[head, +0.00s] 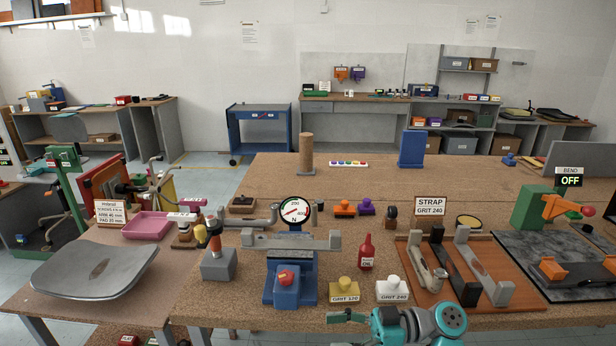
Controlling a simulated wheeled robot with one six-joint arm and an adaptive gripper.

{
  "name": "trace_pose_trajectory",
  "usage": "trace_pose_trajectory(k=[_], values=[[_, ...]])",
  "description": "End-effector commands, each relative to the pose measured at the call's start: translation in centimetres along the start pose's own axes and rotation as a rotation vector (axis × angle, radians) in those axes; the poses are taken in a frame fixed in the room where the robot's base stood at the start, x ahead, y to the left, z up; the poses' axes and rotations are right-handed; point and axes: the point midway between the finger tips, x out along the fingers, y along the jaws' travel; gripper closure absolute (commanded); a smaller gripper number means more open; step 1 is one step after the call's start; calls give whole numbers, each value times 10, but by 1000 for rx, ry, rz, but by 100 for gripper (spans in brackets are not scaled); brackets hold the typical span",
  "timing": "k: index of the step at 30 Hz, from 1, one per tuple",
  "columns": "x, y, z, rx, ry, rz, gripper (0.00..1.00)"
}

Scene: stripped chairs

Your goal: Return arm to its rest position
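My arm shows at the bottom edge of the head view, right of the middle, as teal and grey links low in front of the workbench (240,312). No held thing can be made out. The rest of the arm is cut off by the picture's lower edge.
A white-knobbed GRIT 240 block (392,289) stands close behind the arm. A blue gauge press (287,285), a red oil bottle (366,252) and a brown strap board (522,291) stand nearby. A grey chair seat (92,271) lies at left. The far benchtop is fairly clear.

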Motion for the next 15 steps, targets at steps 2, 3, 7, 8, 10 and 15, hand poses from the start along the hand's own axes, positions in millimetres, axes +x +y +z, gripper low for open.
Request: trace_pose_trajectory(k=[2,3,7,8,10,15], values=[[3,-1,10,29,-2,27,37],[5,-1,16,44,-5,43,37],[10,-3,36,102,-12,104,37],[12,-3,42,118,-14,121,37],[15,-5,56,156,-19,163,37],[23,-14,102,277,-39,303,37]])
